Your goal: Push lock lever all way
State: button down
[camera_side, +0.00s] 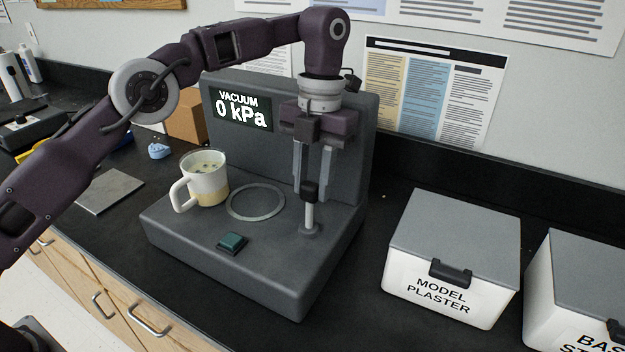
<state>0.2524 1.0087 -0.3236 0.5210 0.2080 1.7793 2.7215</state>
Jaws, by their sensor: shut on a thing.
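The lock lever (309,215) is a light metal rod with a dark knob (310,190) on top. It stands nearly upright from a round base on the right side of a grey machine (190,246). My gripper (311,188) points down over it and is shut on the lever's dark knob. The fingers partly cover the lever's upper part. The machine's display (241,108) reads "VACUUM 0 kPa". A teal button (233,242) sits at the machine's front.
A mug (205,181) with liquid stands on the machine's left side, beside a flat metal ring (256,203). A "MODEL PLASTER" box (440,290) and a second white box (575,285) stand to the right. A grey plate (110,192) lies at left.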

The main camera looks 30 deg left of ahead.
jog(key=c, duration=1)
grip_release()
jog(key=shift+c, duration=0.2)
